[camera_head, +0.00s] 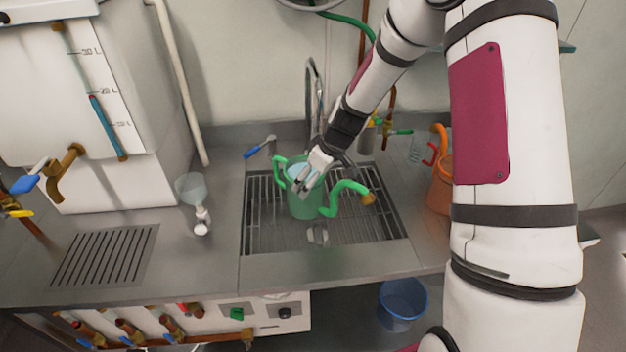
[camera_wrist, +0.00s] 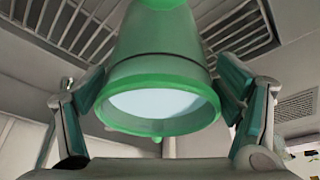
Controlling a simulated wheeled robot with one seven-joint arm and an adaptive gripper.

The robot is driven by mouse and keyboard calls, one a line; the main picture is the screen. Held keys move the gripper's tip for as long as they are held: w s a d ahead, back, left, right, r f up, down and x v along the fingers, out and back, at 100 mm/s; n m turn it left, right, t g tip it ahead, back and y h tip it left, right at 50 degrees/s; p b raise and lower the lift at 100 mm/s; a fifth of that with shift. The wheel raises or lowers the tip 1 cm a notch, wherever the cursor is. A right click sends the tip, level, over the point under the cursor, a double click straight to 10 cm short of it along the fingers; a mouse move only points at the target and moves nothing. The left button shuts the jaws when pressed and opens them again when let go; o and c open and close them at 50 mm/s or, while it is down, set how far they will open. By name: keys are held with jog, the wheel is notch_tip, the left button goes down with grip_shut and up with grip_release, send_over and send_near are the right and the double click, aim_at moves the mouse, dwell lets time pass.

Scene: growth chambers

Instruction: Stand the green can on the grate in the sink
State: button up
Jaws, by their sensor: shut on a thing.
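The green can (camera_head: 306,203) is upright over the grate (camera_head: 262,222) in the sink. Its handle is on the left and its curved spout points right, ending in a brown tip. My gripper (camera_head: 309,182) reaches down from the upper right to the can's top. In the wrist view the can (camera_wrist: 160,70) sits between the two fingers of my gripper (camera_wrist: 165,88), with its rim facing the camera and a pale surface inside. The gripper is shut on it. The can's base is hard to make out, so I cannot tell whether it touches the grate.
A faucet (camera_head: 313,95) rises behind the sink. An orange can (camera_head: 440,188) stands right of it, near my arm. A funnel (camera_head: 191,187) and a blue-handled tool (camera_head: 259,147) are on the left counter. A blue bucket (camera_head: 403,302) is below the counter.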

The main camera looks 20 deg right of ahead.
jog(key=shift+f, duration=1.35)
jog(key=o, duration=1.8)
jog(key=shift+f, duration=0.1)
jog(key=shift+o, duration=0.2)
jog(key=v, duration=1.2)
jog(key=s+a+r+m+h, duration=0.2)
jog(key=s+a+r+m, duration=0.15)
jog(key=s+r, duration=1.05)
jog(key=s+r+m+t, duration=0.2)
jog(key=s+r, duration=0.4)
jog(key=s, duration=0.8)
jog(key=shift+a+m, duration=0.25)
jog(key=shift+m, duration=0.5)
jog(key=shift+r, duration=0.1)
